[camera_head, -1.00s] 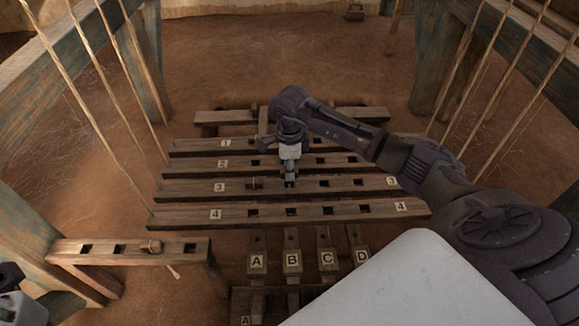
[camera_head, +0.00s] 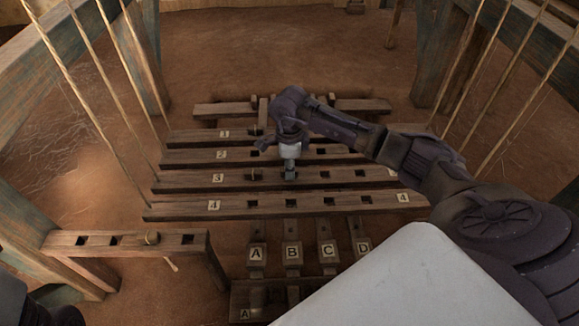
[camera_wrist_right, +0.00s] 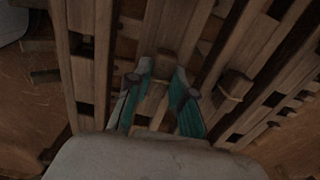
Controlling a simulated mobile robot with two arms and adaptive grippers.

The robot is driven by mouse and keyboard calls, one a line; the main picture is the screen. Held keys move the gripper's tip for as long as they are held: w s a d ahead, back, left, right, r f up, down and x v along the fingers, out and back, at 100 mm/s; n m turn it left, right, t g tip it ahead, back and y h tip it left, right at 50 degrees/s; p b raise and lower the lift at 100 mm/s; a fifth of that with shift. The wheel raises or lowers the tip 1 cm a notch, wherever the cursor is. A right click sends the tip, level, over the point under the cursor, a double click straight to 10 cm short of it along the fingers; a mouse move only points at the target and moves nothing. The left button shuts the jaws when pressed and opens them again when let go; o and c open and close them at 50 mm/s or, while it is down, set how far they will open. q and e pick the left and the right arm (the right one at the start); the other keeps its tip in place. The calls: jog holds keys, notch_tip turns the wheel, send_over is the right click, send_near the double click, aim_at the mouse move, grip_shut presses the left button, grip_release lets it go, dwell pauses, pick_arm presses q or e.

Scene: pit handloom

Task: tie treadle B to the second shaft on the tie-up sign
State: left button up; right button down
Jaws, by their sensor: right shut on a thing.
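Labelled wooden bars cross the loom: shaft 2 (camera_head: 185,158) lies behind shaft 3 (camera_head: 190,180). Treadle B (camera_head: 292,252) is at the front between A and C. My right gripper (camera_head: 289,178) points down at shaft 3, in line with treadle B, and covers the hole there. In the right wrist view my right gripper (camera_wrist_right: 161,72) is shut on a small wooden toggle (camera_wrist_right: 158,90), with pale cord faintly seen. Another corded toggle (camera_wrist_right: 234,86) sits beside it, outside the fingers. I see no tie-up sign.
Shaft 1 (camera_head: 190,136) and shaft 4 (camera_head: 180,209) lie behind and in front. A holed wooden rack (camera_head: 80,242) at left holds a toggle (camera_head: 152,238) with a hanging cord. Slanting ropes and posts flank both sides. Treadles A, C and D flank B.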

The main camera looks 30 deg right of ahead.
jog(key=c, duration=0.9)
grip_release()
jog(key=shift+c, duration=0.2)
